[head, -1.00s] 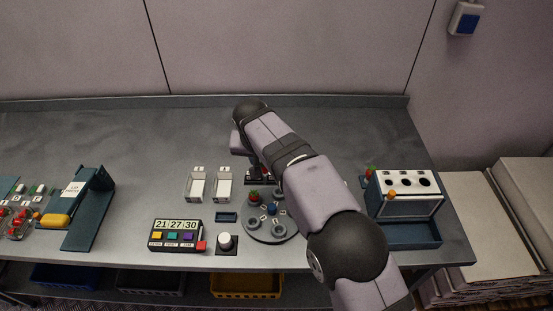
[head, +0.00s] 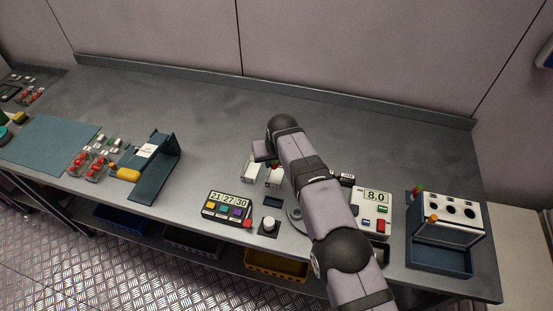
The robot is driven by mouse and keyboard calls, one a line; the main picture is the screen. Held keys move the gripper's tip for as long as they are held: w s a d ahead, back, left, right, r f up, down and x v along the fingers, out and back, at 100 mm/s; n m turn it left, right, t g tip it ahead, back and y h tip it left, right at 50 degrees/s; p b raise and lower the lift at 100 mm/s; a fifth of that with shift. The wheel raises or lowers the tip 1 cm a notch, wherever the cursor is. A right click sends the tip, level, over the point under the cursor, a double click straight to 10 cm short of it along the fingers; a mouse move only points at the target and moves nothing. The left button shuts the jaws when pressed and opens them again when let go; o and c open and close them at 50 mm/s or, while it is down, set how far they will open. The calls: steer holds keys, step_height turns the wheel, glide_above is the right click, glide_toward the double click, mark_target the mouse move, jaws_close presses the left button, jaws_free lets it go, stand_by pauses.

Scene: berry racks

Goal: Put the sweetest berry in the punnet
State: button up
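My gripper (head: 268,160) is at the far end of my arm, over the two small pale open containers. Its fingers are mostly hidden and too small to tell open from shut. A small reddish-green spot shows just under it, too small to identify surely. The left pale container (head: 251,172) and the right pale container (head: 273,180) stand side by side. Clear punnets (head: 86,168) with red berries stand at the left. The round grey turntable (head: 294,216) is largely hidden behind my arm. A red berry with green leaves (head: 418,190) is by the white-topped box at the right.
A white device reading 8.0 (head: 376,197) stands right of my arm. A box reading 21 27 30 (head: 230,206) and a white knob (head: 268,224) are at the front. The white-topped box with holes (head: 455,208) has an orange ball. The back of the table is clear.

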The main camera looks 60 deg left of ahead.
mark_target(275, 167)
steer(key=shift+f+b, duration=1.4)
steer(key=shift+f, duration=0.75)
steer(key=o, duration=0.7)
steer(key=shift+r, duration=0.2)
steer(key=shift+r+p, duration=1.65)
steer(key=shift+r, duration=1.2)
